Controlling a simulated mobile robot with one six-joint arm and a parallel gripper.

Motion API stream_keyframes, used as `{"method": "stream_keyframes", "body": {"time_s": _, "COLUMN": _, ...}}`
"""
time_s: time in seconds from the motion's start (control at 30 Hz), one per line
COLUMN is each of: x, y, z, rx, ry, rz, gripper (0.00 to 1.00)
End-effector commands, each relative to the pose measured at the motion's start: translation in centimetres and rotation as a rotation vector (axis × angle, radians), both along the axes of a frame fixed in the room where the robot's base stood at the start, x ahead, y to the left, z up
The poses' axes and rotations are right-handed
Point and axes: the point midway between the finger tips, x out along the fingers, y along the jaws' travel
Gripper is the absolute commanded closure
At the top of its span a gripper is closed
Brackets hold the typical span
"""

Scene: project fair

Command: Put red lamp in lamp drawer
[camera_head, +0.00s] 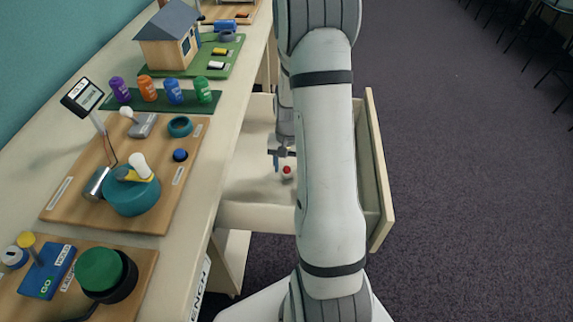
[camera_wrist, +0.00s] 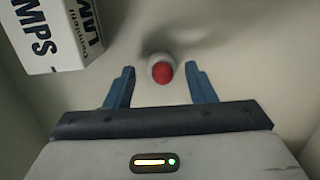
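The red lamp (camera_head: 287,171), a small red-tipped white bulb, is inside the open drawer (camera_head: 248,180) under the bench. In the wrist view the lamp (camera_wrist: 161,70) shows its red end between and slightly beyond the fingertips. My gripper (camera_head: 281,158) reaches down into the drawer with its blue fingers apart. In the wrist view the gripper (camera_wrist: 160,78) is open, with visible gaps on both sides of the lamp. Whether the lamp touches the drawer floor is hard to tell. My arm hides part of the drawer.
A white box (camera_wrist: 55,35) with black "LAMPS" lettering lies at upper left in the wrist view. The drawer's front panel (camera_head: 379,170) stands to the right. The bench (camera_head: 235,130) carries a wooden switch board (camera_head: 85,190), coloured cans and a model house (camera_head: 170,38).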

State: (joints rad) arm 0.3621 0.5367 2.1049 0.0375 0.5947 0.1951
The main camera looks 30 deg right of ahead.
Motion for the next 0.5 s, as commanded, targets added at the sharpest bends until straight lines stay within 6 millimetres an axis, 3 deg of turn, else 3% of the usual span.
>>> {"method": "stream_keyframes", "body": {"time_s": 0.3, "x": 0.0, "y": 0.0, "z": 0.6, "rx": -0.001, "ry": -0.001, "rz": -0.001, "gripper": 0.50}}
{"method": "stream_keyframes", "body": {"time_s": 0.5, "x": 0.3, "y": -0.3, "z": 3.9, "rx": -0.003, "ry": -0.005, "rz": -0.001, "gripper": 0.50}}
